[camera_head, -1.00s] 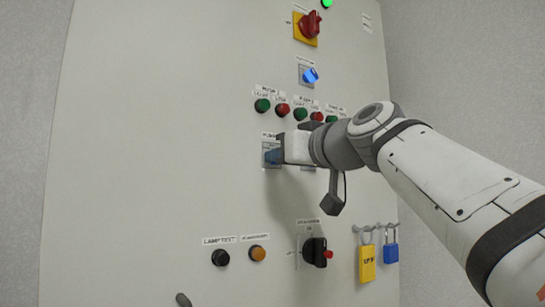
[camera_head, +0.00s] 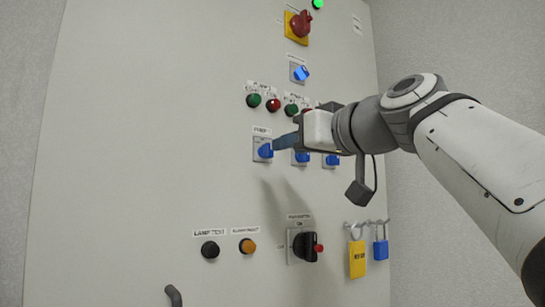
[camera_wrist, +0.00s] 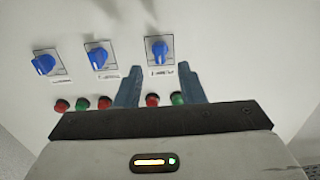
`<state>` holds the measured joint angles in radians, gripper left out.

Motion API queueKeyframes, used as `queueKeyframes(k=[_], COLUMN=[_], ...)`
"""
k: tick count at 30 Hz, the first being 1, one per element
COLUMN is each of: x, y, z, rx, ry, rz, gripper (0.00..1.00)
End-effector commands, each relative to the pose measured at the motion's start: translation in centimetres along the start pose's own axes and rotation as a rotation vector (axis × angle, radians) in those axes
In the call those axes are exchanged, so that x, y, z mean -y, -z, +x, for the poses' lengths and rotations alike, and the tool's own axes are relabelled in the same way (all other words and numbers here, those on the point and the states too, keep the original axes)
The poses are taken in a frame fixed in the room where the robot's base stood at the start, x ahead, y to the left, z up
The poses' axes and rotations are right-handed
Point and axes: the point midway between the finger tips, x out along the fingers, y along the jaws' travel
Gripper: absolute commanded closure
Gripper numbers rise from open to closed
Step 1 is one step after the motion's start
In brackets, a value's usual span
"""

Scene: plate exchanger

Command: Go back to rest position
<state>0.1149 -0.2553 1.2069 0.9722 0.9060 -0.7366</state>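My gripper (camera_head: 285,142) is in front of the control panel (camera_head: 150,130), just right of a blue rotary switch (camera_head: 264,151). In the wrist view my gripper's two fingers (camera_wrist: 161,88) stand apart with nothing between them, so it is open. That view shows three blue switches: one at the left (camera_wrist: 44,65), one in the middle (camera_wrist: 97,58) and one straight ahead of the fingers (camera_wrist: 158,50). The fingers look clear of the panel face. In the head view my gripper partly hides the row of red and green buttons.
Above are a red main switch (camera_head: 300,24) on yellow and a lit blue selector (camera_head: 301,73). Below are a black button (camera_head: 210,250), an orange button (camera_head: 247,246), a black rotary switch (camera_head: 304,246), and yellow (camera_head: 357,258) and blue (camera_head: 381,249) padlocks. A dark handle (camera_head: 173,296) juts out at bottom.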

Motion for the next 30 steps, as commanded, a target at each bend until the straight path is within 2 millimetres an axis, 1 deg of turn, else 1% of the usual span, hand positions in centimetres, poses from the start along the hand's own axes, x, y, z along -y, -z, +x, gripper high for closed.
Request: queueKeyframes(k=[1,3,6,21,23,25,26,29,30], x=[-0.1,0.0,0.1,0.1,0.0,-0.4,-0.7,-1.8,-2.3], y=[-0.1,-0.1,0.0,0.0,-0.3,-1.6,-2.6,-7.7,-10.5], z=[-0.6,-1.1,-1.4,-1.5,-1.4,-1.1,-0.9,-0.2,0.0], rx=[-0.001,-0.001,0.000,0.001,0.008,0.037,0.058,0.167,0.225], ry=[-0.003,-0.001,0.000,0.001,-0.001,-0.011,-0.019,-0.058,-0.080], rz=[-0.001,-0.001,-0.001,0.000,0.005,0.024,0.039,0.106,0.139], gripper=[0.65,0.65,0.65,0.65,0.65,0.65,0.65,0.65,0.65])
